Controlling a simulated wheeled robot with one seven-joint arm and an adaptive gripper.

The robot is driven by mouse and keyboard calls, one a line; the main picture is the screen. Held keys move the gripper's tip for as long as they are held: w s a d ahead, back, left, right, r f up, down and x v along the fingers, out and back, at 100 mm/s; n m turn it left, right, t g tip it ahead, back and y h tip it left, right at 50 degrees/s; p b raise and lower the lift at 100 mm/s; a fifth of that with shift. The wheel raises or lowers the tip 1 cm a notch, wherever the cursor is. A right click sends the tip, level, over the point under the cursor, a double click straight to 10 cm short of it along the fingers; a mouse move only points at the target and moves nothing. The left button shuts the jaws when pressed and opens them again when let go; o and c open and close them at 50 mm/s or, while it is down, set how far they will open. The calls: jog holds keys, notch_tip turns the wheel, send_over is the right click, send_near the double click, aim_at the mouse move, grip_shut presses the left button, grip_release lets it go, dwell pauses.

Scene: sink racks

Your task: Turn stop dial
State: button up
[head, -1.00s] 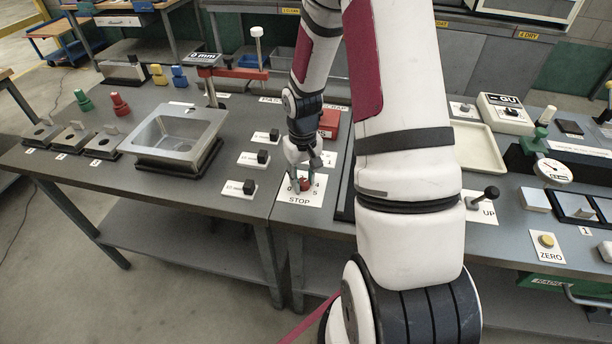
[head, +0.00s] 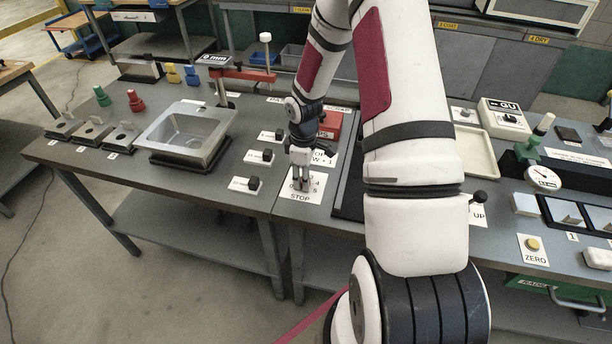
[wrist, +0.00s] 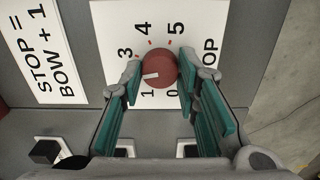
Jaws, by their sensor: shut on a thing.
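The red stop dial (wrist: 158,68) sits on a white card marked STOP (wrist: 208,52) with red ticks and numbers around it. Its white pointer mark points left and slightly down in the wrist view, between 1 and 3; the number there is hidden by a finger. My gripper (wrist: 159,71) is shut on the dial, one green-padded finger on each side. In the head view my gripper (head: 301,184) points down over the STOP card (head: 301,197), and its fingers hide the dial.
A card (wrist: 42,52) reading STOP = BOW + 1 lies beside the dial card. Black knobs on white cards (head: 245,184) stand to the left, with a metal basin (head: 213,128) beyond. The table's front edge is close.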

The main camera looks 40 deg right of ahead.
jog(key=shift+n+p, duration=0.3)
jog(key=shift+n, duration=0.8)
jog(key=o, duration=1.2)
jog(key=shift+c, duration=0.2)
jog(key=shift+r, duration=0.1)
notch_tip(320, 180, up, 12)
